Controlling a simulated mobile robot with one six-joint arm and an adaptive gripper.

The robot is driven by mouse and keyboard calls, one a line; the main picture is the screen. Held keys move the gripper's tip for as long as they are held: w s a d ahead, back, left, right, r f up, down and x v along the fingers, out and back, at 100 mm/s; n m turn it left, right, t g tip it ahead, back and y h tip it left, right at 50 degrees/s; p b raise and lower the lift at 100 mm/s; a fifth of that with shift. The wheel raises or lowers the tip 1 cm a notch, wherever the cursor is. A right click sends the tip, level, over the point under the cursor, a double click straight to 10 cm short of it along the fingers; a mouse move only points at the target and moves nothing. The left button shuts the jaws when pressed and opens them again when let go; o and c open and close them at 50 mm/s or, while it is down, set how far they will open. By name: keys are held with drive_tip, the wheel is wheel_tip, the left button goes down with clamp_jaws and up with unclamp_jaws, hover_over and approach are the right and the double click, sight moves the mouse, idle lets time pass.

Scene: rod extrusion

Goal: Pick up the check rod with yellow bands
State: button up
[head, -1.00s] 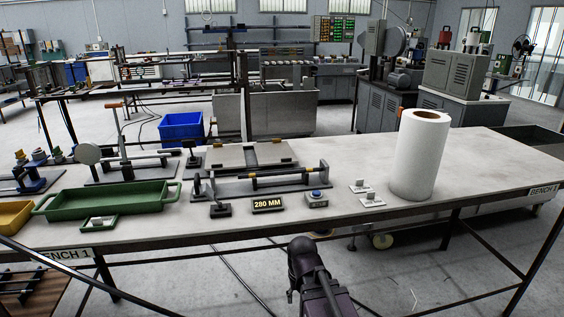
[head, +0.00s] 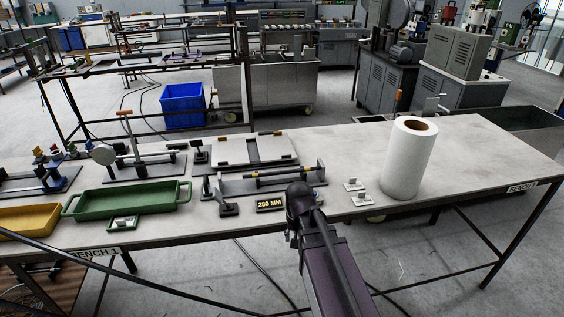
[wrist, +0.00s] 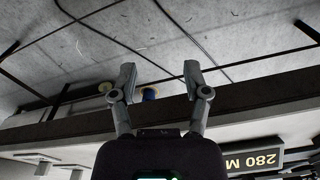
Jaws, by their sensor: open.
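A dark rod with yellowish bands (head: 286,174) lies across a grey fixture (head: 235,190) on the bench, behind the 280 MM sign (head: 270,204). I take it to be the check rod; its bands are small in this view. My arm rises in front of the bench in the head view, and its end covers the area just right of the sign. In the wrist view my gripper (wrist: 160,72) is open, with nothing between the fingertips. It points past the bench edge towards the floor. The rod does not clearly show there.
A green tray (head: 130,197) and a yellow tray (head: 30,222) stand at the left. A white roll (head: 409,160) stands to the right, near small white stands (head: 362,199). A grey plate (head: 230,151) lies behind the fixture. The bench's right end is clear.

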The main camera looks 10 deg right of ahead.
drive_tip(key=w+r+m+t+p, duration=0.1)
drive_tip(key=w+r+m+p, duration=1.4)
drive_tip(key=w+r+p, duration=0.6)
wheel_tip(320, 180, up, 2)
drive_tip(key=shift+w+d+r+p, duration=0.15)
drive_tip(key=shift+w+p, duration=0.15)
drive_tip(key=shift+p, duration=0.15)
drive_tip(key=b, duration=0.9)
hover_over(282, 173)
wheel_tip(282, 173, down, 9)
drive_tip(key=shift+d+r, duration=0.2)
drive_tip(key=shift+s, duration=0.1)
drive_tip(key=shift+w+f+b, duration=0.15)
drive_tip(key=shift+f+b, duration=1.05)
drive_tip(key=shift+f, duration=0.1)
drive_tip(key=shift+w+f+b, duration=0.15)
drive_tip(key=shift+f+b, duration=1.05)
drive_tip(key=shift+f, duration=0.1)
clamp_jaws()
